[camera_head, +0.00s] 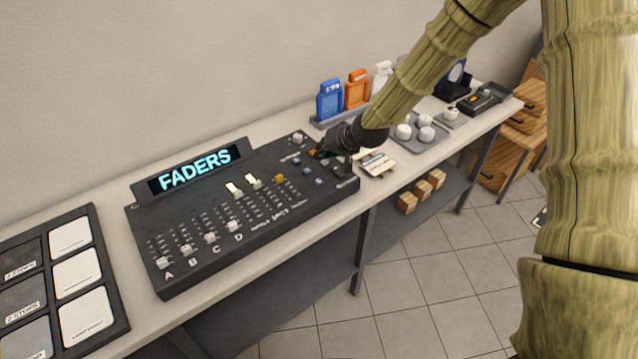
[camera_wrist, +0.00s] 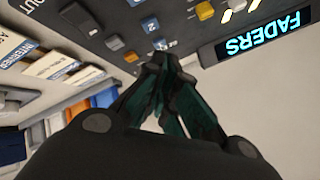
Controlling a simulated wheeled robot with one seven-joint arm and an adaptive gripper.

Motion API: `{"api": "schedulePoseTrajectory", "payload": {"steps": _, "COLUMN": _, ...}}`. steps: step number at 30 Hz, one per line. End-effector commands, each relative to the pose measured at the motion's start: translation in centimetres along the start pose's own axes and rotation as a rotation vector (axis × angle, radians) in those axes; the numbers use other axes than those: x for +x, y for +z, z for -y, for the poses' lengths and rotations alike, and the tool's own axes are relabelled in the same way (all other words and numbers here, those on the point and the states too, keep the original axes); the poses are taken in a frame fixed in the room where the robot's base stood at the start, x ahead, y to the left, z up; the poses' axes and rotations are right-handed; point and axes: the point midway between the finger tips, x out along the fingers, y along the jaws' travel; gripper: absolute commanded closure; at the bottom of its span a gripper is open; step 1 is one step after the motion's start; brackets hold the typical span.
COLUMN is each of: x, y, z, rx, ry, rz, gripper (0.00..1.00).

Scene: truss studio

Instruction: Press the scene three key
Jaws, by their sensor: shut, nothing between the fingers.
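The dark lighting console (camera_head: 230,205) sits on the bench, its screen (camera_head: 195,171) reading "FADERS". A group of small blue, orange and grey keys is at its right end, including a blue key (camera_head: 307,171) and an orange key (camera_head: 313,153). My gripper (camera_head: 322,152) is shut and empty over this end and hides part of it. In the wrist view its fingertips (camera_wrist: 163,60) are close to a blue key (camera_wrist: 160,44), with an orange key (camera_wrist: 130,57) beside it. Contact cannot be told.
Faders with white caps (camera_head: 211,237) fill the console's left part. A panel of large pads (camera_head: 73,270) lies at the far left. Label cards (camera_head: 376,163), a tray of white cups (camera_head: 418,130) and blue and orange bottles (camera_head: 330,100) stand right of the console.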

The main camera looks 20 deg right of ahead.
Motion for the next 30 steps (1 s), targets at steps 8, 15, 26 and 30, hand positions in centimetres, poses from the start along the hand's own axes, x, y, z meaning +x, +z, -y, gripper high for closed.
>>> {"api": "schedulePoseTrajectory", "payload": {"steps": 8, "x": 2.5, "y": 1.8, "z": -1.8, "rx": 0.001, "ry": 0.0, "rz": -0.001, "gripper": 1.0}}
{"api": "schedulePoseTrajectory", "payload": {"steps": 15, "x": 4.2, "y": 3.1, "z": -3.0, "rx": 0.002, "ry": 0.0, "rz": 0.0, "gripper": 1.0}}
{"api": "schedulePoseTrajectory", "payload": {"steps": 26, "x": 4.8, "y": 3.4, "z": -3.4, "rx": 0.0, "ry": -0.001, "rz": -0.001, "gripper": 1.0}}
{"api": "schedulePoseTrajectory", "payload": {"steps": 30, "x": 4.8, "y": 3.4, "z": -3.4, "rx": 0.0, "ry": -0.001, "rz": -0.001, "gripper": 1.0}}
